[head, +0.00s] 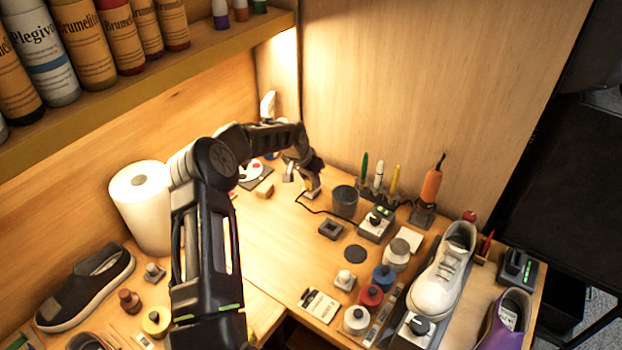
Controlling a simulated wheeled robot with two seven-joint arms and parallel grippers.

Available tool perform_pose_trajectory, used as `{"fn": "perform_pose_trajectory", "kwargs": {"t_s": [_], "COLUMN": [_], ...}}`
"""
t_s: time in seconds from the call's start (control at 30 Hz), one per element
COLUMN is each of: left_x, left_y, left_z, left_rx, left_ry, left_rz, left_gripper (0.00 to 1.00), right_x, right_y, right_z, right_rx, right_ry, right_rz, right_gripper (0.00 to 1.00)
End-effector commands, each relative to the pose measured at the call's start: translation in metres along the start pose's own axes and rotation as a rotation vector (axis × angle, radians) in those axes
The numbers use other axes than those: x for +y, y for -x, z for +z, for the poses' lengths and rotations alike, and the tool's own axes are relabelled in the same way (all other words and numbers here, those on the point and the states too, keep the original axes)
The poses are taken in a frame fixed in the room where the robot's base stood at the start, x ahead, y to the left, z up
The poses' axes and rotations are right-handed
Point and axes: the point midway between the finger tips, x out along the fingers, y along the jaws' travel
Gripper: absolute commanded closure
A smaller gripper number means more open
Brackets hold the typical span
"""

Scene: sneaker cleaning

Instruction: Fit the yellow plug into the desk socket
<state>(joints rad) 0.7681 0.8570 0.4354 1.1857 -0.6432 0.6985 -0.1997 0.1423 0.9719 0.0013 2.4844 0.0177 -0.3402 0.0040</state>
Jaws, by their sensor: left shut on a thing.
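My left arm reaches in from the bottom left, over the desk. Its gripper (312,186) is low over the back of the desk and shut on a small yellowish piece, which I take for the yellow plug (311,195). The fingers hide most of it. A thin dark cord (322,211) runs from near it over the desk towards a grey box with a knob (375,225). A dark square block with a recessed top (331,230), perhaps the desk socket, sits to the front right of the gripper, apart from it. My right gripper is not in view.
Several small bottles (370,296) and a white sneaker (442,272) fill the right side. A paper roll (142,207) stands left. Bare desk lies left of the block.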

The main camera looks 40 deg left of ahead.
Motion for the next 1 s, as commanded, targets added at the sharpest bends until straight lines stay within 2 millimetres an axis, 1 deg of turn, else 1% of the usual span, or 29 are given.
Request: {"fn": "perform_pose_trajectory", "kwargs": {"t_s": [0.1, 0.13, 0.4, 0.67, 0.77, 0.87, 1.0], "left_x": [0.0, 0.0, 0.0, 0.0, 0.0, 0.0, 0.0], "left_y": [-0.003, -0.002, -0.002, -0.002, 0.001, 0.008, 0.025], "left_z": [0.001, 0.001, 0.001, 0.001, 0.0, -0.003, -0.01], "left_rx": [0.0, 0.001, 0.0, -0.001, 0.0, 0.0, 0.0], "left_ry": [0.0, 0.0, 0.0, 0.0, 0.0, -0.001, -0.001], "left_rz": [0.0, 0.0, 0.0, 0.0, 0.0, 0.0, -0.001], "left_gripper": [1.0, 0.74, 0.52, 0.51, 0.51, 0.51, 0.51], "right_x": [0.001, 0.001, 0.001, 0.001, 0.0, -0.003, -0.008], "right_y": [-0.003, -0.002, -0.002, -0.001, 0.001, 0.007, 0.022], "right_z": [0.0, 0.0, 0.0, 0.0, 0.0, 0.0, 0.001], "right_rx": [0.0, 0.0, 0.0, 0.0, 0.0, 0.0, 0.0], "right_ry": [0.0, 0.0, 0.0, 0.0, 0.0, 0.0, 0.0], "right_rz": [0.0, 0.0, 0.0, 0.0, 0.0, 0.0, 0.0], "right_gripper": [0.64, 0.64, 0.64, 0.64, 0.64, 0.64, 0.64]}}
